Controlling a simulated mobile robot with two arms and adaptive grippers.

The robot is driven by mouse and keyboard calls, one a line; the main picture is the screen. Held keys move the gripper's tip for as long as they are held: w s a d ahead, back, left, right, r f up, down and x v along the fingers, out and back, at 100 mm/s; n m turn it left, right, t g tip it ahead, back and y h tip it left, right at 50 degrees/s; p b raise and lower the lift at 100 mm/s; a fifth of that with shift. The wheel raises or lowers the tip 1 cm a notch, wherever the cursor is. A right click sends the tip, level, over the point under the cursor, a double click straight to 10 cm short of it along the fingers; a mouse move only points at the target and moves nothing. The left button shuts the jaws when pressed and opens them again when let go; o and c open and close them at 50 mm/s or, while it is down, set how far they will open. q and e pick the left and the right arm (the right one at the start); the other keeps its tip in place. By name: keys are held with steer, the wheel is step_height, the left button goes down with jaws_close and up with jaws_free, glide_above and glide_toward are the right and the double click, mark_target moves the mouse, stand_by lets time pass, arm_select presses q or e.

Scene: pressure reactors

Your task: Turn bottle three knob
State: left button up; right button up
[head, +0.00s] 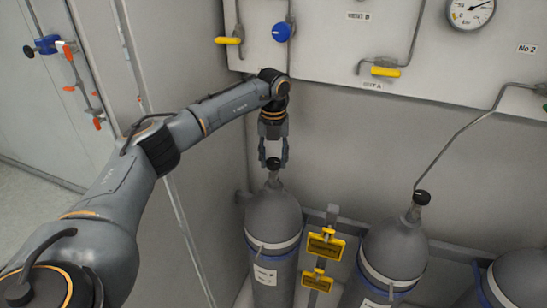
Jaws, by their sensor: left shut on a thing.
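A grey gas bottle (273,222) with a white and blue band stands upright in the corner, left of the other bottles. Its black knob (273,163) sits on top of the neck. My left gripper (273,160) points down from above, with its two fingers on either side of this knob, shut on it. A second grey bottle (395,250) with a black knob (421,197) stands to the right, with a pipe rising from it. I cannot read which bottle is number three. My right gripper is not in view.
Yellow tags (325,246) hang on the rail between the bottles. A third bottle (520,278) is cut off at the right edge. The wall panel above carries a blue knob (281,32), yellow valve handles (385,71) and a gauge (470,12). A side wall is close on the left.

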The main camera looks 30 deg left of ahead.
mark_target(273, 161)
arm_select(q)
steer(key=shift+n, duration=1)
steer(key=o, duration=1.2)
steer(key=shift+c, duration=0.2)
step_height(273, 161, up, 12)
steer(key=shift+f, duration=0.1)
